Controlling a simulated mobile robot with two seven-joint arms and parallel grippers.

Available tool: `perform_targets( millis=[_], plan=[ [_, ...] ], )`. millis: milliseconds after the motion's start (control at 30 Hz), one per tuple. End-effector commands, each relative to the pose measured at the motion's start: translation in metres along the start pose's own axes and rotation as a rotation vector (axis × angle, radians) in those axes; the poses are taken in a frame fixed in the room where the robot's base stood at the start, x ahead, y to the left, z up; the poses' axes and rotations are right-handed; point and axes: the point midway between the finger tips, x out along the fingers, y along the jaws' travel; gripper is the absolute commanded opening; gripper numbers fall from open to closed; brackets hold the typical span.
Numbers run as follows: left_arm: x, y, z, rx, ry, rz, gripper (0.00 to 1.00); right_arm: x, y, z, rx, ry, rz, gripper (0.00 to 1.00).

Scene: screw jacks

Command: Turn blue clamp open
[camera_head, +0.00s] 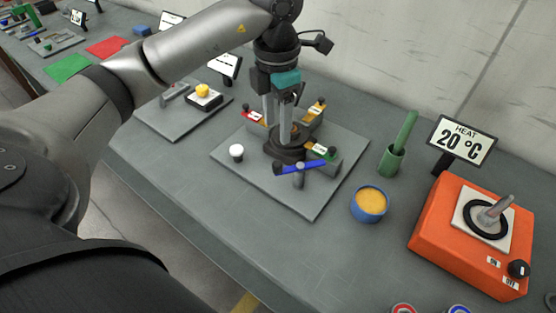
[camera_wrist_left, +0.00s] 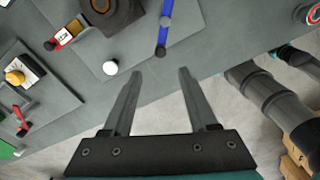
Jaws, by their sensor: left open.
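The blue clamp (camera_head: 312,165) is a blue lever with a dark knob at its left end, on a short grey post at the front of a grey plate (camera_head: 315,205). In the left wrist view the blue clamp (camera_wrist_left: 166,28) lies ahead of the fingertips, roughly in line with the gap between them. My left gripper (camera_head: 279,132) points down over the fixture, behind the blue lever in the picture. In the wrist view its two fingers (camera_wrist_left: 159,72) are apart with nothing between them.
Red (camera_head: 254,116), yellow (camera_head: 317,108) and green (camera_head: 320,150) labelled parts surround a dark round base (camera_head: 285,152). A white knob (camera_head: 236,151) stands left of it. Right are a blue bowl (camera_head: 369,205), green mortar (camera_head: 391,160) and orange heater (camera_head: 470,235).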

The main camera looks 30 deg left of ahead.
Motion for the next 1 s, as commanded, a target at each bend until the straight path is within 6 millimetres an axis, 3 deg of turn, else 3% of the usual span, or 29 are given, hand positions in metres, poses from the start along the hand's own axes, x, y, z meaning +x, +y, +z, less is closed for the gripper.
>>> perform_targets(
  millis=[300, 500, 700, 967, 1000],
  plan=[
    [0.071, -0.001, -0.001, 0.0, 0.005, -0.004, 0.59, 0.003, 0.0, 0.001, 0.001, -0.001, 0.0, 0.5],
    [0.102, -0.001, 0.0, -0.001, 0.002, -0.003, 0.59, 0.004, 0.0, 0.001, 0.001, -0.001, 0.0, 0.5],
    [0.114, -0.001, 0.0, 0.0, 0.0, -0.002, 0.59, 0.005, 0.0, 0.001, 0.001, -0.001, 0.0, 0.5],
    [0.115, -0.001, 0.0, 0.0, -0.001, -0.002, 0.59, 0.005, -0.001, 0.001, 0.001, -0.001, -0.001, 0.5],
    [0.115, -0.001, 0.0, 0.0, -0.001, -0.002, 0.56, 0.005, -0.001, 0.001, 0.001, -0.001, -0.001, 0.5]
  ],
)
